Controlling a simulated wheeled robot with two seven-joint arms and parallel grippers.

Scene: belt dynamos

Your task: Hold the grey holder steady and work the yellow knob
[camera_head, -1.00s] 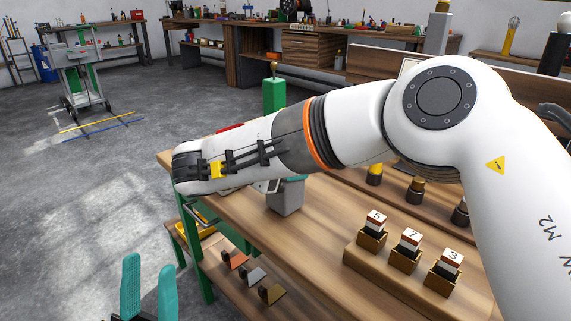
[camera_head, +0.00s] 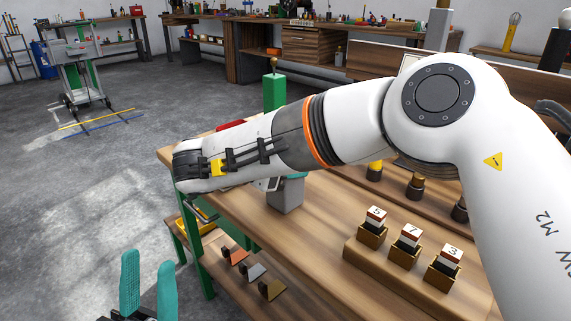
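A grey block (camera_head: 285,197), which may be the grey holder, stands on the wooden workbench (camera_head: 245,212), partly covered by my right arm. A small teal piece at its top matches my finger colour, but I cannot tell whether it is a fingertip. My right arm crosses the view and hides most of my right gripper. My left gripper (camera_head: 148,288) is at the bottom left, its two teal fingers upright and apart with nothing between them, away from the block. A yellow-topped dark peg (camera_head: 374,171) stands behind my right forearm; I cannot tell whether it is the yellow knob.
A wooden rack (camera_head: 385,262) with several numbered blocks stands at the front right. A brown-topped peg (camera_head: 415,187) stands behind it. A green post (camera_head: 274,92) rises behind my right arm. Small coloured plates lie on a lower shelf.

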